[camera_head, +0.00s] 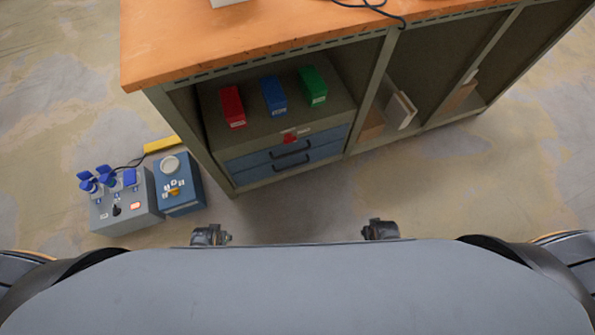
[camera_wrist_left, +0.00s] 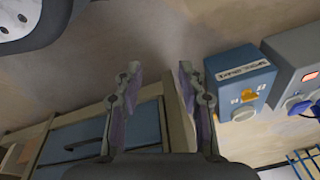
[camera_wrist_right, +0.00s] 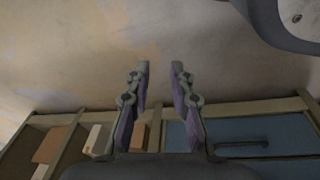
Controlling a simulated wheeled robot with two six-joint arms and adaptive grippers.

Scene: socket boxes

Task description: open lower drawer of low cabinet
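The low cabinet (camera_head: 256,33) has an orange wooden top and a green-grey frame. Under its left bay are two blue drawers with dark bar handles, both shut. The lower drawer (camera_head: 318,158) is just above the bottom frame rail. A blue drawer front with a dark handle shows in the left wrist view (camera_wrist_left: 62,133) and in the right wrist view (camera_wrist_right: 225,131). My left gripper (camera_wrist_left: 159,72) is open and empty, with floor between its fingers. My right gripper (camera_wrist_right: 160,68) is also open and empty. Both are apart from the handles.
A grey socket box (camera_head: 135,213) and a blue socket box (camera_head: 180,196) stand on the floor left of the cabinet. Red (camera_head: 232,106), blue (camera_head: 273,95) and green (camera_head: 313,86) boxes sit on the shelf above the drawers. The floor before the drawers is clear.

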